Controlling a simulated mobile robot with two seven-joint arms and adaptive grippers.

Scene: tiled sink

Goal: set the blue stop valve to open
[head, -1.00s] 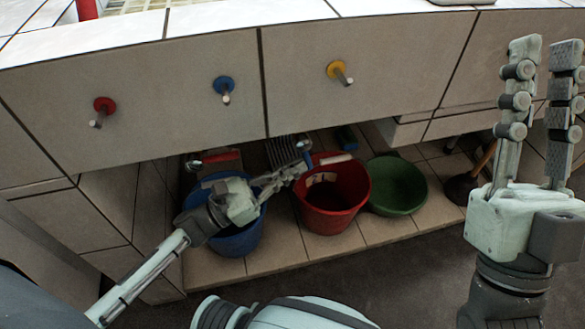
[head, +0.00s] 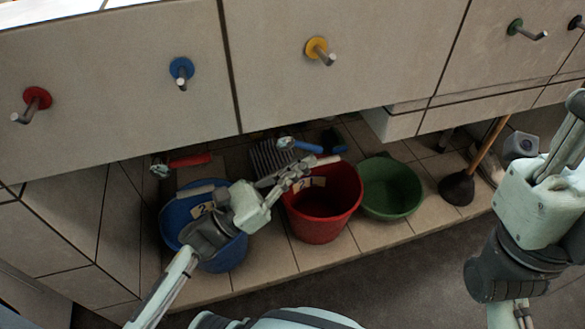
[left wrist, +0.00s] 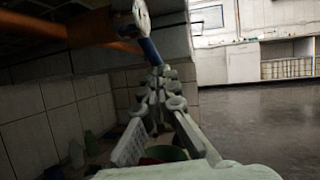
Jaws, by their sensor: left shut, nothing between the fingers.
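The blue stop valve has a blue lever (head: 309,147) and a metal body (head: 286,143) under the counter, above the red bucket. The lever points right, roughly sideways, in the head view. In the left wrist view the blue lever (left wrist: 151,51) hangs from the round metal body (left wrist: 141,15), just beyond my fingertips. My left gripper (head: 306,170) is shut and empty, a little below the lever in the head view. Its fingers (left wrist: 157,78) appear close to the lever's end; I cannot tell whether they touch. My right gripper (head: 574,125) is partly cut off at the right edge.
A red-handled valve (head: 188,161) is to the left. A blue bucket (head: 231,252), red bucket (head: 322,226), green basin (head: 391,187) and plunger (head: 457,188) stand on the tiled ledge. The tiled counter front (head: 120,90) overhangs them, with coloured knobs. An orange pipe (left wrist: 118,45) runs near the valve.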

